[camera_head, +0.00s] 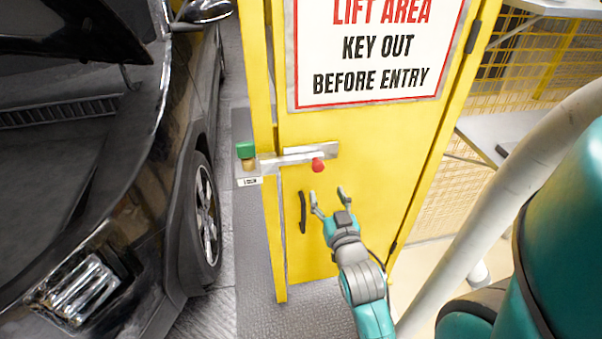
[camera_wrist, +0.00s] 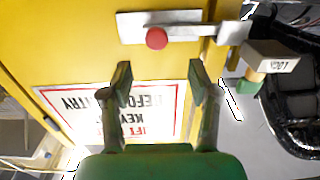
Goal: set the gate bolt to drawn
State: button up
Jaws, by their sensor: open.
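The gate bolt is a silvery metal bar (camera_head: 295,156) on the yellow gate (camera_head: 380,150), with a red knob (camera_head: 318,165) near its right end. The bar appears to reach left across the gap to the bracket on the post. In the wrist view, turned upside down, the bolt plate (camera_wrist: 185,24) and red knob (camera_wrist: 157,39) show near the top. My gripper (camera_head: 328,194) is open and empty, below the knob in the head view. In the wrist view its two fingers (camera_wrist: 160,75) stand apart, with the knob beyond them and not between them.
A lock block with a green top (camera_head: 246,149) sits at the post, left of the bolt. A black handle (camera_head: 302,212) is on the gate, left of my gripper. A warning sign (camera_head: 375,50) is above. A black car (camera_head: 150,200) stands at the left.

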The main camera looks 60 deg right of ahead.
aim_at(319, 168)
jog(key=x, duration=1.1)
jog(key=shift+d+r, duration=0.3)
jog(key=shift+r, duration=0.05)
jog(key=shift+c, duration=0.2)
grip_shut()
